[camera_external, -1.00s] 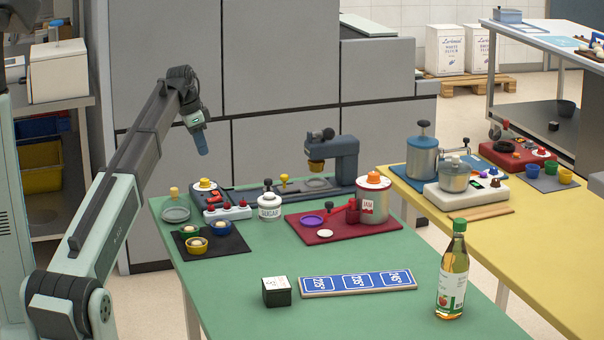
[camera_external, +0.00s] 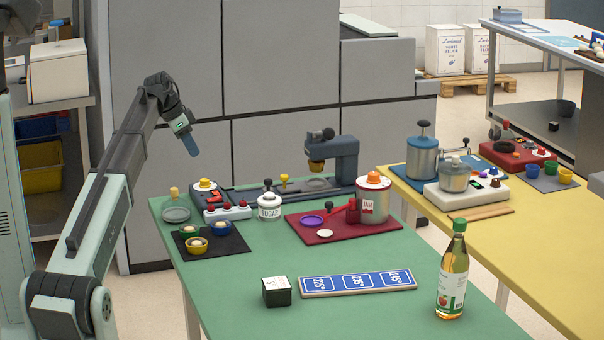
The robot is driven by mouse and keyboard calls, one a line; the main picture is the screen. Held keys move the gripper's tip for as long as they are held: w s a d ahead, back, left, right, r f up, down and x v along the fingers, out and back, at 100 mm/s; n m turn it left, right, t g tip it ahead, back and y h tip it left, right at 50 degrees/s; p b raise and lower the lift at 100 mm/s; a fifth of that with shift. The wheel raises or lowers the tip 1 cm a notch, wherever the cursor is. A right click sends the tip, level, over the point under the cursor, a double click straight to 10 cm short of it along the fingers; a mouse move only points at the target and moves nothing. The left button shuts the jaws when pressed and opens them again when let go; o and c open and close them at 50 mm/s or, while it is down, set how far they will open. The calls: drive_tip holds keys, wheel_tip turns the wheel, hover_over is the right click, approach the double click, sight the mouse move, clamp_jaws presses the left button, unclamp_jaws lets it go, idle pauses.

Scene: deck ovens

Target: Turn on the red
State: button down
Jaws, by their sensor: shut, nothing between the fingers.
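My gripper (camera_external: 193,150) is shut and empty, pointing down in the air above the left end of the green table. Below it, a white box with several red buttons (camera_external: 227,209) stands beside a dark unit with a red part and an orange-topped knob (camera_external: 207,189). A red base (camera_external: 325,233) with a red lever and a silver jam canister (camera_external: 373,200) stands right of the middle. On the yellow table, a red unit (camera_external: 512,156) with a black ring lies far right. Whether any of these is on cannot be told.
A sugar jar (camera_external: 269,205), a black mat with small bowls (camera_external: 213,241), a black box (camera_external: 277,292), a blue-labelled board (camera_external: 357,283) and a bottle (camera_external: 453,270) stand on the green table (camera_external: 390,315). A dark press (camera_external: 345,155) stands at its back.

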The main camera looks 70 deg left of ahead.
sight(212, 200)
drive_tip(key=x, duration=1.4)
drive_tip(key=shift+s, duration=0.1)
drive_tip(key=shift+w+f+g, duration=0.4)
drive_tip(key=shift+w+g, duration=0.05)
drive_tip(key=shift+g, duration=0.35)
drive_tip(key=shift+s+f, duration=0.15)
drive_tip(key=shift+s, duration=0.1)
drive_tip(key=shift+s+d+f, duration=0.15)
drive_tip(key=shift+s, duration=0.65)
